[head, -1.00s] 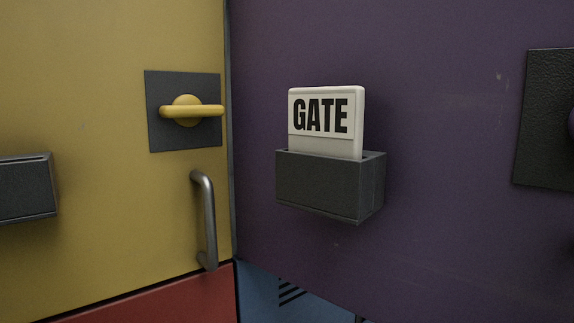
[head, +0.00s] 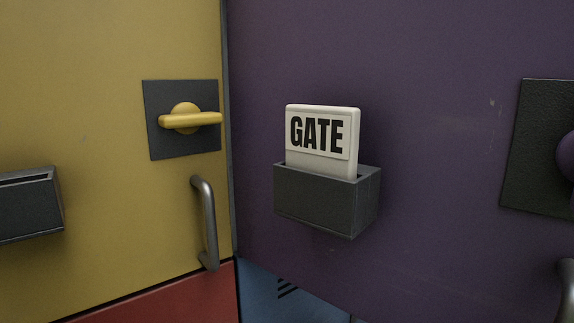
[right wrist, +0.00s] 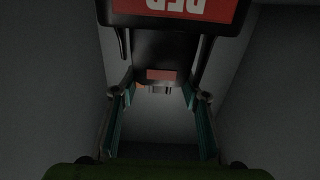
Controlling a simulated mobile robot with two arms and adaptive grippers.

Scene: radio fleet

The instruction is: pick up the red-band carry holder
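In the right wrist view, a black holder (right wrist: 158,47) shows at the top. It carries a red label (right wrist: 177,8) with upside-down lettering and a smaller red patch lower down. My right gripper (right wrist: 160,92) has its two fingers apart, with teal inner pads and grey space between them. The holder's lower part lies in line with the gap at the fingertips; whether they touch it is too dark to tell. The holder does not show in the head view. My left gripper is in neither view.
In the head view, a GATE card (head: 320,143) stands in a dark pocket (head: 322,200) on a purple door. A yellow door with a yellow latch (head: 190,120) and metal handle (head: 208,222) is on the left. Grey walls (right wrist: 255,100) flank my right gripper.

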